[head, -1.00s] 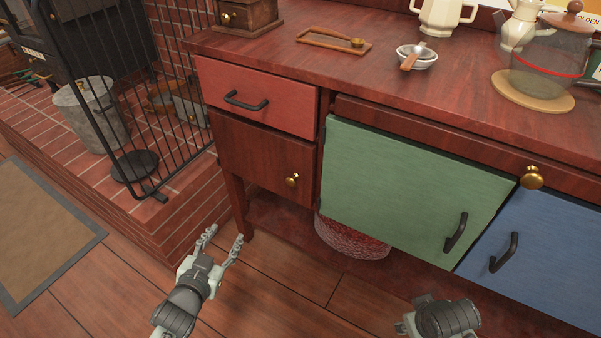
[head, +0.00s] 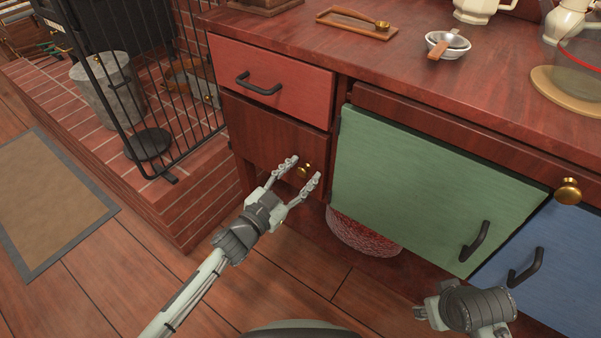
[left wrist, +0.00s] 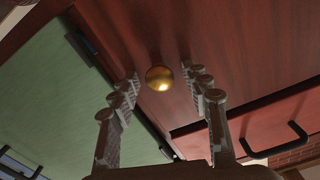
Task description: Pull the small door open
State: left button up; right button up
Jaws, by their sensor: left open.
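The small door (head: 262,130) is dark red-brown wood, below the red drawer, and looks shut. Its round brass knob (head: 304,170) is near its right edge. My left gripper (head: 304,170) is open, with its fingertips on either side of the knob in the head view. In the left wrist view the knob (left wrist: 159,78) shows between and just beyond the two open fingers; I cannot tell whether they touch it. My right gripper (head: 428,312) is low at the right, in front of the cabinet, and its fingers are hard to make out.
A red drawer (head: 290,85) with a black handle is above the small door. A green door (head: 420,180) is to its right, then a blue door (head: 560,270). A woven basket (head: 362,236) sits below. A black fire screen (head: 150,90) stands left.

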pick_arm(q)
jog(key=shift+c, duration=0.4)
grip_shut()
